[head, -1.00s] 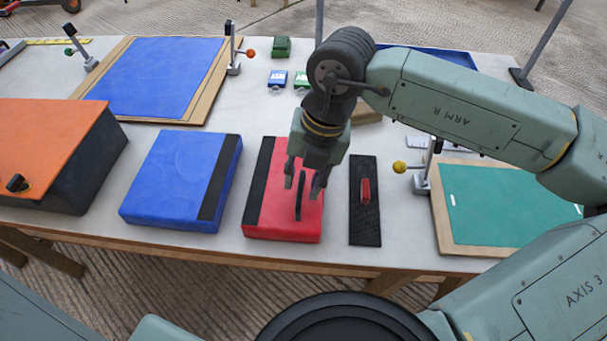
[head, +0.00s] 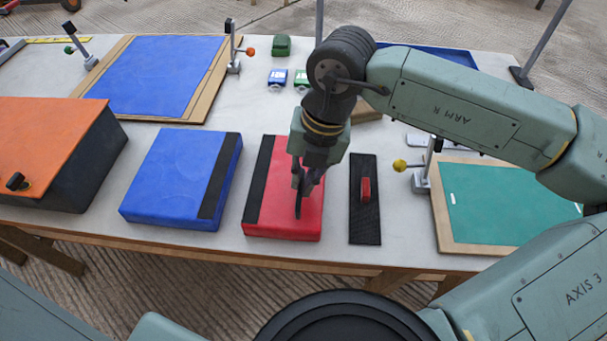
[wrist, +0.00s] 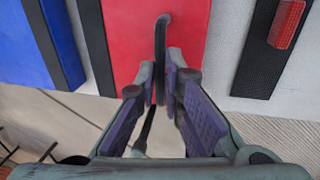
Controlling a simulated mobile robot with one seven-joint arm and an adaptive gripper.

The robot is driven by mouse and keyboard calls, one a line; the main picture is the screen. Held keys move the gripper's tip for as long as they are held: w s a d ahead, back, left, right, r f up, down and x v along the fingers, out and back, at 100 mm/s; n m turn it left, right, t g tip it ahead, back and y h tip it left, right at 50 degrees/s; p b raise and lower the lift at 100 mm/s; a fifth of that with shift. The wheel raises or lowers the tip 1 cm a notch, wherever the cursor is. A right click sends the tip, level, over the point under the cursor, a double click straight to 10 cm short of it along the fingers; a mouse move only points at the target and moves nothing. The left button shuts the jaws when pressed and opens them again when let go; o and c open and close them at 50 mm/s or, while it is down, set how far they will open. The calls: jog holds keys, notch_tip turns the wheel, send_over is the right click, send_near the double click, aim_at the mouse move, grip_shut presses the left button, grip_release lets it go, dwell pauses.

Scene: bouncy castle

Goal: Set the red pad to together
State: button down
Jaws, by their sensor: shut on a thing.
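The red pad (head: 283,219) lies flat on the table, with a black strip (head: 259,183) along its left side. A black upright handle stands on the pad's right part. The blue pad (head: 168,178), with a black strip on its right side, lies to the left; a gap of bare table separates the two. My gripper (head: 304,181) is over the red pad, its fingers closed on the black handle (wrist: 160,45). In the wrist view the handle rises between the fingers (wrist: 161,88), and the red pad (wrist: 130,35) shows behind. Part of the handle is hidden by the fingers.
A black strip board with a red block (head: 366,190) lies just right of the red pad. A green panel (head: 500,205) and a yellow-knobbed clamp (head: 400,166) are further right. An orange-topped box (head: 45,140) stands left. The table's front edge is close.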

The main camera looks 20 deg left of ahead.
aim_at(277, 194)
jog(key=shift+a+f, duration=0.1)
dwell(0.3)
jog(key=a+b, duration=0.2)
jog(key=s+a+b, duration=0.1)
jog(key=a+b, duration=0.1)
jog(key=shift+s+f+b, duration=0.1)
jog(key=shift+f+b, duration=0.05)
jog(key=shift+b, duration=0.2)
jog(key=shift+s+a+r, duration=0.1)
jog(key=shift+a+r, duration=0.2)
jog(key=shift+a, duration=0.05)
jog(key=c, duration=1.8)
grip_release()
jog(key=shift+a, duration=0.15)
jog(key=shift+o, duration=0.5)
jog(key=shift+r, duration=0.1)
notch_tip(277, 194, up, 12)
jog(key=d, duration=0.2)
jog(key=shift+w+d+f, duration=0.25)
jog(key=shift+w, duration=0.05)
